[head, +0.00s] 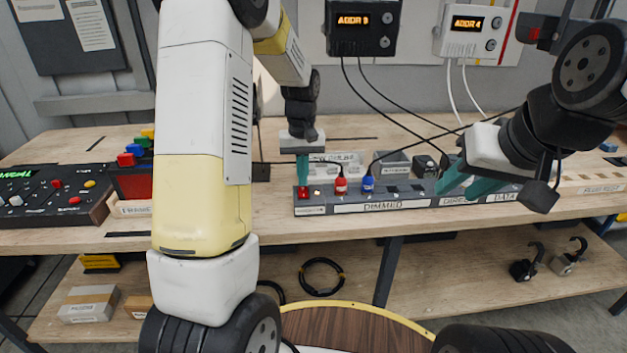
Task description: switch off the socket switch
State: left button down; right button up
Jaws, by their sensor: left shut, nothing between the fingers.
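The socket strip (343,208) is a long grey block along the front of the bench, with labels such as "DIMMED". A red switch (303,193) sits at its left end, with a small light spot beside it. My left gripper (302,180) points straight down with its teal fingers shut and empty, right over the red switch. I cannot tell whether the tips touch it. My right gripper (457,191) has its teal fingers apart, at the right part of the strip, hiding some of it.
A red plug (341,186) and a blue plug (368,184) stand in the strip, close right of my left gripper. Black cables (400,122) hang from the "ADDR 3" box (362,28). A control panel (50,197) lies at the left. A lower shelf (350,265) holds loose items.

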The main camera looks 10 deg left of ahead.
aim_at(303, 189)
pick_arm(q)
jog(key=shift+f, duration=0.65)
jog(key=shift+r, duration=3.5)
jog(key=s+r+m+t+h, duration=0.1)
jog(key=s+r+m+t, duration=0.15)
jog(key=s+r, duration=0.85)
jog(key=s+d+m+t+h, duration=0.1)
jog(key=s+d+t, duration=0.1)
jog(key=s, duration=1.1)
jog(key=shift+s+r+t, duration=0.15)
jog(key=shift+r+t, duration=0.3)
jog(key=shift+t, duration=0.4)
